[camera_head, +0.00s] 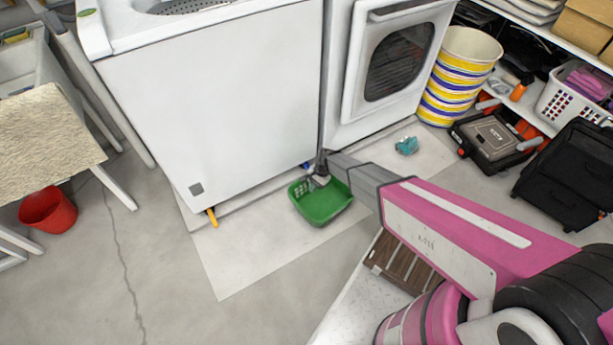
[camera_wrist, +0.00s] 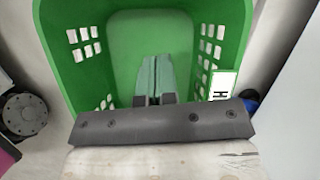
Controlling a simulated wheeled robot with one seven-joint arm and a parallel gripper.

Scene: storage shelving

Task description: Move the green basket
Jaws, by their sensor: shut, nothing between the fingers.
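The green basket (camera_head: 322,203) stands on the pale floor patch in front of the white washer. It has slotted side walls and a white label on one side. In the wrist view the basket (camera_wrist: 215,15) fills the upper middle, with its bare floor showing. My gripper (camera_head: 320,180) reaches over the basket's back part from the right. In the wrist view my gripper's fingers (camera_wrist: 157,78) are together, pointing into the basket, with nothing between them. I cannot tell whether they touch the basket.
The white washer (camera_head: 215,95) is close behind the basket, with a dryer (camera_head: 385,65) to its right. A small teal item (camera_head: 406,145) lies on the floor. A red bucket (camera_head: 48,210) is under the table at left. A black toolbox (camera_head: 490,140) is at right. Floor at front left is clear.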

